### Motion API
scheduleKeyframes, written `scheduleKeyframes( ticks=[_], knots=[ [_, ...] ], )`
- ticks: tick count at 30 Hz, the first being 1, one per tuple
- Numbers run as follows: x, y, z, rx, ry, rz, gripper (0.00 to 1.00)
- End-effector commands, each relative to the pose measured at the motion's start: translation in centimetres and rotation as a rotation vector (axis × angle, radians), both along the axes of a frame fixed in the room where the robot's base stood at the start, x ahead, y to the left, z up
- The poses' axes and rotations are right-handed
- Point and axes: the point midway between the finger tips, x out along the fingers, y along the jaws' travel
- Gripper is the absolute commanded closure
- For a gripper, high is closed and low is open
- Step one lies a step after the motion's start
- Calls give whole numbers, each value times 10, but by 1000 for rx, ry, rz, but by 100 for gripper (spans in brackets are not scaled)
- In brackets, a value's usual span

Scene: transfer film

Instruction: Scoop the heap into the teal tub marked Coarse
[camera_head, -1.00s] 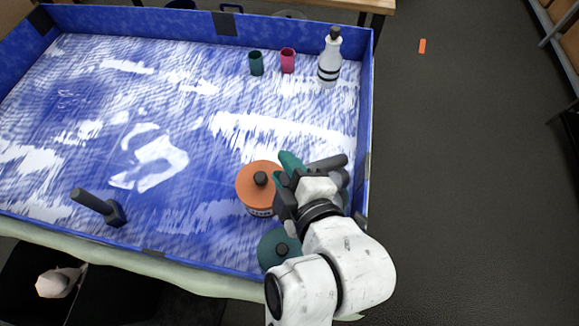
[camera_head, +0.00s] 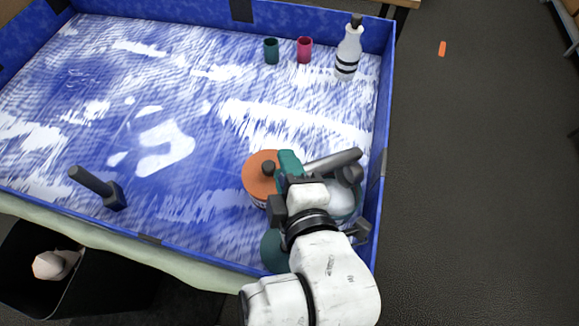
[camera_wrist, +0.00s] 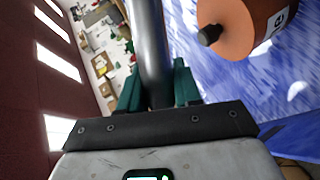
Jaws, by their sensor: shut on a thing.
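My gripper (camera_wrist: 158,92) has its teal fingers closed around a dark grey cylindrical handle (camera_wrist: 148,40). In the head view the handle (camera_head: 335,160) sticks out to the right above the tray's right side. Its tool end cannot be made out. An orange-lidded tub (camera_head: 258,178) stands just left of my gripper; it also shows in the wrist view (camera_wrist: 232,25). A teal-topped tub (camera_head: 272,250) is partly hidden by my arm, and no marking on it shows. A pale, round, teal-edged thing (camera_head: 342,200) lies under my gripper, partly hidden. No distinct heap can be picked out.
The blue-walled tray (camera_head: 180,28) has a blue and white streaked floor. A dark block with a handle (camera_head: 97,188) lies at left. A green cup (camera_head: 271,50), a pink cup (camera_head: 305,49) and a white bottle (camera_head: 348,52) stand at the back right. The tray's middle is open.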

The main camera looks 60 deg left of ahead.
Motion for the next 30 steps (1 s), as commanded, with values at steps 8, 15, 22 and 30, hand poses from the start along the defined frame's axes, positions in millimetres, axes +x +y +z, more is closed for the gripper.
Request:
scheduleKeyframes(
  ticks=[8, 15, 22, 30],
  knots=[
    [-6, -1, -9, 6, -51, 1, 100],
    [-10, -1, -14, 12, -92, 2, 100],
    [-11, -1, -15, 13, -120, 0, 100],
    [-5, -1, -1, 8, -63, -1, 100]
  ],
)
